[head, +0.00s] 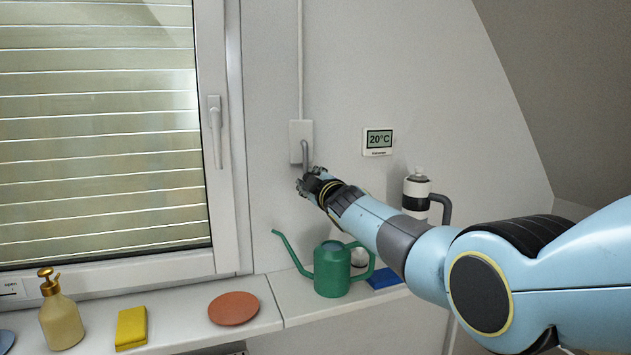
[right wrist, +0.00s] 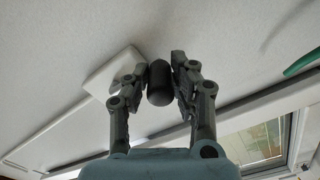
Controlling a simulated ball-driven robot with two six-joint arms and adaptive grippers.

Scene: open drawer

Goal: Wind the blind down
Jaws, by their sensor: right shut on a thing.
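The blind (head: 95,130) is a set of pale horizontal slats behind the window glass at the left of the head view. Its slats reach down close to the bottom of the frame. The crank (head: 305,152) is a grey handle on a white wall box (head: 299,131). My right gripper (head: 306,183) is at the lower end of the crank. In the right wrist view the gripper (right wrist: 159,75) is shut on the dark rounded crank knob (right wrist: 159,88), with the white box (right wrist: 112,72) behind it. My left gripper is not in view.
On the sill (head: 270,293) stand a soap bottle (head: 61,318), a yellow sponge (head: 131,327), a terracotta saucer (head: 233,309) and a green watering can (head: 331,272) below my right arm. A thermostat (head: 377,141) hangs right of the box. A window handle (head: 215,130) projects at left.

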